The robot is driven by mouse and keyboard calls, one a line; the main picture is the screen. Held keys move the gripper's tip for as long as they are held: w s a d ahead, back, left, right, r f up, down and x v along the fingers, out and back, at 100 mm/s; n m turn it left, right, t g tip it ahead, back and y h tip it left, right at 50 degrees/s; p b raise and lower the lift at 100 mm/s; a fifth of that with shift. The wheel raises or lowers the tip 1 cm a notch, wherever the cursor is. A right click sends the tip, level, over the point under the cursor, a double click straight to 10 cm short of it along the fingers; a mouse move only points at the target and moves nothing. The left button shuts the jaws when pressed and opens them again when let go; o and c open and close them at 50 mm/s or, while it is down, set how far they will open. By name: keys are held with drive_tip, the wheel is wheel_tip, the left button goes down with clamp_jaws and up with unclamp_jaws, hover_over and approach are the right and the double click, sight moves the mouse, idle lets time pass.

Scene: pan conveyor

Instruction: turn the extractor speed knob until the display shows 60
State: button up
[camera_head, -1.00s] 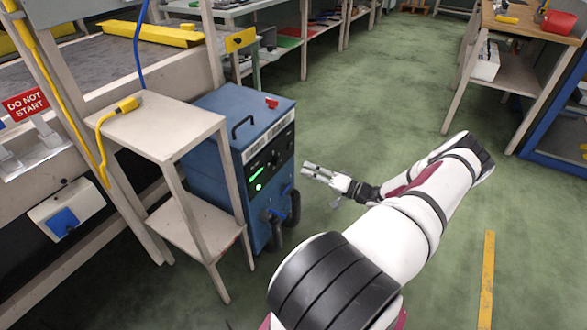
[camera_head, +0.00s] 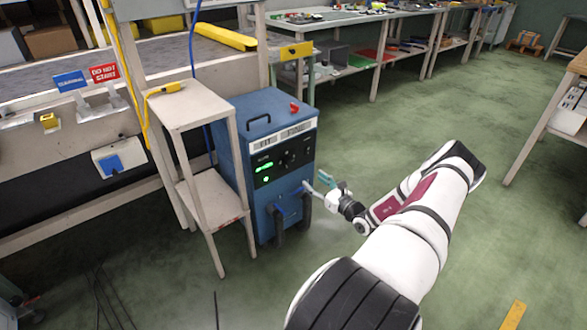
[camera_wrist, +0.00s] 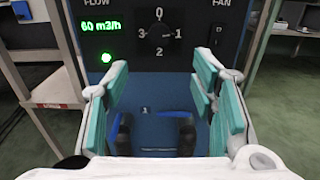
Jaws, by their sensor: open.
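The extractor (camera_head: 255,215) is a blue cabinet with a black front panel. In the wrist view its green display (camera_wrist: 101,26) reads 60 m3/h under the word FLOW. The black speed knob (camera_wrist: 157,40) is right of the display, ringed by the marks 0, 1, 2 and 3; its exact pointing is hard to read. The knob also shows small in the head view (camera_head: 288,159). My gripper (camera_head: 317,183) is open and empty in front of the cabinet. In the wrist view its teal-padded fingers (camera_wrist: 155,85) are spread below the knob, apart from it.
A beige stand (camera_head: 192,110) is close left of the extractor, with a yellow device on top. Two dark hoses (camera_head: 290,215) come off the cabinet's lower front. A red object (camera_head: 294,107) is on its top. The green floor to the right is open.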

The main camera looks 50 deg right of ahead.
sight(290, 163)
drive_tip(key=b+x, duration=0.3)
drive_tip(key=x, duration=1)
drive_tip(key=shift+w+b, duration=0.35)
drive_tip(key=shift+b, duration=0.05)
drive_tip(key=shift+a, duration=0.1)
drive_tip(key=shift+c, duration=0.2)
drive_tip(key=c, duration=1.1)
drive_tip(key=shift+r, duration=0.1)
